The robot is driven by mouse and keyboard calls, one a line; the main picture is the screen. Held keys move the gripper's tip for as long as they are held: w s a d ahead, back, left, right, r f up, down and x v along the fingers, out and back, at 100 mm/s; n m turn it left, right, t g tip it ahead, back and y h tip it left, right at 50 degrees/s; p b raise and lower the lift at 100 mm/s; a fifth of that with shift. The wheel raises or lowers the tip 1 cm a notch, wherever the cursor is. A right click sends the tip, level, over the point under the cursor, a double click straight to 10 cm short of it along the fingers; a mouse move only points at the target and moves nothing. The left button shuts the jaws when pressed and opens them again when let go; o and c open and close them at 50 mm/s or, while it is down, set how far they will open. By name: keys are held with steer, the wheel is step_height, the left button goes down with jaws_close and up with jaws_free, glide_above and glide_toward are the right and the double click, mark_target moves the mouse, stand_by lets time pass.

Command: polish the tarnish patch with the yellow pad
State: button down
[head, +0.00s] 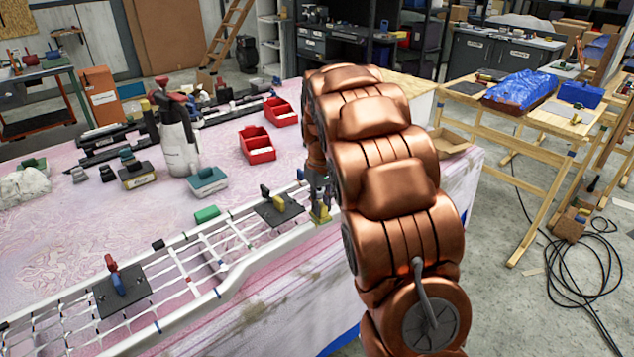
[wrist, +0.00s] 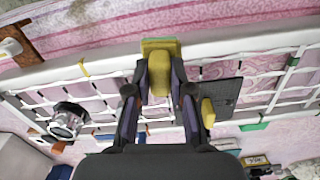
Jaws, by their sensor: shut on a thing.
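My gripper (head: 319,190) is shut on the yellow pad (head: 320,215), at the right end of the white grille (head: 250,264). In the wrist view my gripper (wrist: 159,82) grips the pad's narrower upright part, and its flat yellow base (wrist: 160,43) is over the grille's thick white rail (wrist: 225,49). The base looks to be at or on the rail; I cannot tell whether it touches. I cannot make out the tarnish patch; the pad and gripper may hide it.
Dark plates with upright handles lie on the grille, one near my gripper (head: 285,212) and one farther left (head: 118,298). A green block (head: 207,214) is by the back rail.

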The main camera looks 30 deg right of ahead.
steer(key=shift+s+a, duration=0.1)
steer(key=shift+a, duration=0.35)
steer(key=shift+a+r, duration=0.1)
steer(key=shift+a, duration=0.15)
step_height(320, 180, up, 8)
steer(key=p, duration=0.1)
steer(key=shift+p, duration=0.4)
steer(key=shift+d, duration=0.1)
